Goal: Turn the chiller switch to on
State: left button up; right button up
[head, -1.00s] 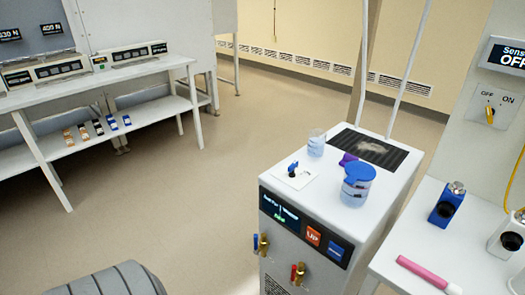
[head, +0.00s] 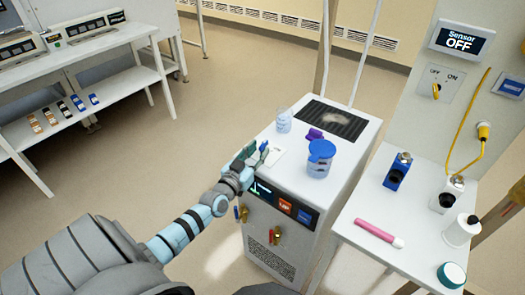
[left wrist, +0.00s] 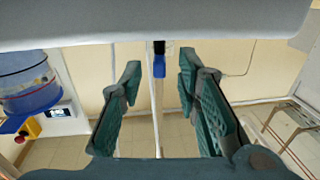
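The chiller (head: 340,213) is a white box with a dark display and orange and blue panels on its front. Its small blue switch (head: 264,146) stands on a pale plate on top, near the front left edge. My left gripper (head: 258,153) is at the switch, partly covering it and the plate. In the left wrist view, which looks upside down, my left gripper (left wrist: 160,64) is open, its teal fingers apart on either side of the blue switch (left wrist: 159,68). I cannot tell whether either finger touches it. The switch's setting is not readable. My right gripper is not in view.
A blue-lidded jar (head: 320,160), a clear beaker (head: 284,120) and a purple item (head: 315,134) stand on the chiller top. Valves (head: 274,236) stick out in front. A wall OFF/ON switch (head: 436,91) sits under a "Sensor OFF" display (head: 461,40).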

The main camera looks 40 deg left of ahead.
aim_at(263, 144)
pick_arm(q)
jog(key=w, duration=0.1)
jog(key=w+b, duration=0.1)
jog(key=shift+w+a+f, duration=0.15)
jog(key=shift+w+f, duration=0.05)
jog(key=shift+w, duration=0.2)
jog(key=shift+w+a+r, duration=0.1)
jog(key=shift+w+r, duration=0.05)
jog(key=shift+w, duration=0.2)
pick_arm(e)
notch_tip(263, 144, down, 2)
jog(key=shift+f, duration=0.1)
pick_arm(q)
grip_shut()
jog(key=m+h+b, duration=0.1)
jog(key=h+b, duration=0.1)
jog(key=b, duration=0.4)
jog(key=shift+m+b, duration=0.3)
jog(key=shift+b, duration=0.1)
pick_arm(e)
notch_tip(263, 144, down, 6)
